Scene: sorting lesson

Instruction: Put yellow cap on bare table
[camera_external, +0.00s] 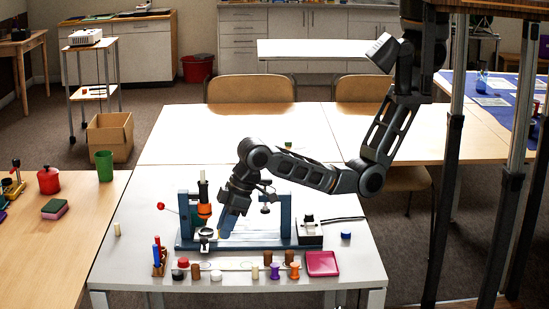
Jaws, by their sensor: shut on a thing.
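My gripper (225,230) points down over the blue-framed stand on the grey-white table (350,272). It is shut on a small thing. A sliver of yellow (216,233), which I take for the yellow cap, shows right at the fingertips. The fingers and arm hide most of it. The fingertips are low, beside a small round metal part (205,232) of the stand. I cannot tell whether the cap touches the stand.
The blue stand (270,240) has upright posts and an orange-black part (204,205). Along the front edge are several small coloured pieces and a magenta tray (322,263). A black-and-white box (309,232) and blue cap (346,235) are right. Bare table lies at front right.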

